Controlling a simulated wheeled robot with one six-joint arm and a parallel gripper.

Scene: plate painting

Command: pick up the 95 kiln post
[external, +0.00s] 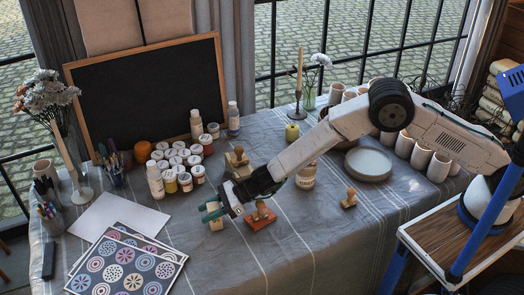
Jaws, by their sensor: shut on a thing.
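My gripper (212,211) has teal fingers and is low over the front middle of the cloth-covered table. It is shut on a small pale block (216,225), which looks like the kiln post. The fingers hide its upper part. No number on it can be read at this size. I cannot tell whether its lower end touches the cloth.
An orange-based wooden stamp (262,215) is just right of my gripper, and another stamp (349,199) stands farther right. Paint jars (171,184) are behind it. Patterned sheets (125,262) lie front left. The front right cloth is clear.

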